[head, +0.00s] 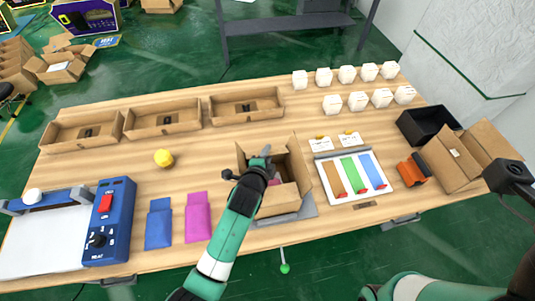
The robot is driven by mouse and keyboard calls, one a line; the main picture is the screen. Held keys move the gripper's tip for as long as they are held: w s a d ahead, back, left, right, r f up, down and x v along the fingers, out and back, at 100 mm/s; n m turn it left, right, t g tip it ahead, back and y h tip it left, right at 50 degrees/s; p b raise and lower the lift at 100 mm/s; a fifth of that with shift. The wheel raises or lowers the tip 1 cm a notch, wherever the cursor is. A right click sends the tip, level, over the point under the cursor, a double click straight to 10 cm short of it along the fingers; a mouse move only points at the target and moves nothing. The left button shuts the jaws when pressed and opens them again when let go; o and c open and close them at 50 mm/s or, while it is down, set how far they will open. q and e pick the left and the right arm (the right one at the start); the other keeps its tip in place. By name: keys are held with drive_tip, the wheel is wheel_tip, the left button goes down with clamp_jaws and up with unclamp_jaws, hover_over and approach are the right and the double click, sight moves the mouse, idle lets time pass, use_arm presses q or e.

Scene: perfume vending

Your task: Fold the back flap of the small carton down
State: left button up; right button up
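The small open carton (281,200) stands on a grey stand near the front middle of the table. Its flaps stick up around the opening, and a bit of pink shows inside. My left gripper (259,164) is over the carton's left and back part, close to the back flap, and covers part of it. Whether it touches the flap, I cannot tell. The finger gap is too small to read. My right arm comes in at the lower right, with a dark end part (510,175) at the right edge, away from the carton. Its fingers are not clearly visible.
Blue pouch (158,226) and pink pouch (198,218) lie left of the carton. A white tray with coloured strips (337,179) lies close on its right. A blue sealer (108,222), three shallow cardboard trays (163,119), several white boxes (347,74) and a black bin (426,125) stand around.

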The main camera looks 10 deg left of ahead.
use_arm(q)
drive_tip(key=shift+r, duration=0.1)
drive_tip(key=shift+s+r+p, duration=0.2)
drive_tip(key=shift+s+p, duration=0.05)
drive_tip(key=shift+p, duration=0.05)
drive_tip(key=p+v, duration=0.5)
drive_tip(key=v, duration=0.6)
drive_tip(key=shift+f, duration=0.1)
